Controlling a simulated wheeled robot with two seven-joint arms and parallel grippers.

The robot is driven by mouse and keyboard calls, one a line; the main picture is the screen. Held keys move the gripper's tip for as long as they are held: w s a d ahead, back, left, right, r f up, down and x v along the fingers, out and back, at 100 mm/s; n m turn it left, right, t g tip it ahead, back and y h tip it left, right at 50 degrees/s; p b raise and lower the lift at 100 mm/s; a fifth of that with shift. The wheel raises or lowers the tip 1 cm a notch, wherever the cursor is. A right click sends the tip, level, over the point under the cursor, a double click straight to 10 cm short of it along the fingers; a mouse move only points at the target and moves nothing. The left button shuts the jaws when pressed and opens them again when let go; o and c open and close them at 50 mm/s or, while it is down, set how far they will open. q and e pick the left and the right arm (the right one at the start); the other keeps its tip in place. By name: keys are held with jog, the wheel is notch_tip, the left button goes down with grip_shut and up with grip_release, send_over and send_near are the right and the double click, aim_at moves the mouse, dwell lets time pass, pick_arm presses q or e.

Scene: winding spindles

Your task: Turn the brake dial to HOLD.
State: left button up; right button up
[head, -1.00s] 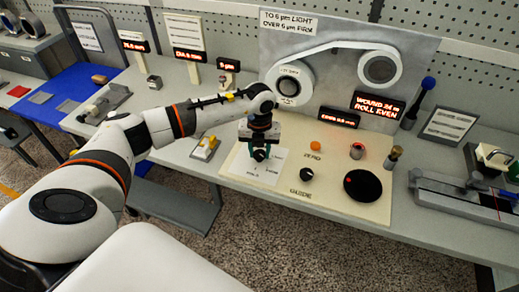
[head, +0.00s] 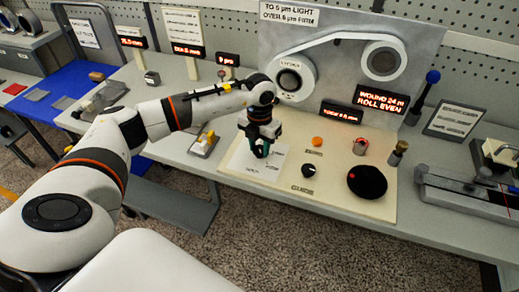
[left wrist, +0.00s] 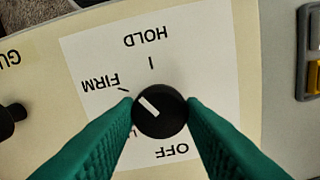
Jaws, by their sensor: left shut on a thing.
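The brake dial (left wrist: 160,111) is a small black knob with a white pointer line, on a white label card (left wrist: 225,75). In the left wrist view the lettering is upside down: OFF, a partly hidden mark, FIRM and HOLD. The pointer aims up-left, close to the FIRM mark and short of the HOLD tick. My left gripper (left wrist: 160,108) has green fingers on both sides of the dial and is shut on it. In the head view this gripper (head: 262,148) points down at the panel and mostly hides the dial. My right gripper is not in view.
The cream panel (head: 345,207) also carries a guide knob (head: 308,170), an orange button (head: 317,141), a large black disc (head: 367,182) and a small red-topped part (head: 360,146). A winding plate (head: 425,50) stands behind. A brass-topped post (head: 398,153) stands at right.

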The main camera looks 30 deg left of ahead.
aim_at(259, 149)
pick_arm(q)
jog(key=m+b, duration=0.2)
jog(key=m, duration=0.1)
jog(key=shift+m, duration=0.3)
jog(key=shift+m+b, duration=0.8)
jog(key=shift+m, duration=0.6)
jog(key=shift+r, duration=0.1)
jog(key=o, duration=1)
notch_tip(259, 149, up, 12)
jog(key=shift+b, duration=0.9)
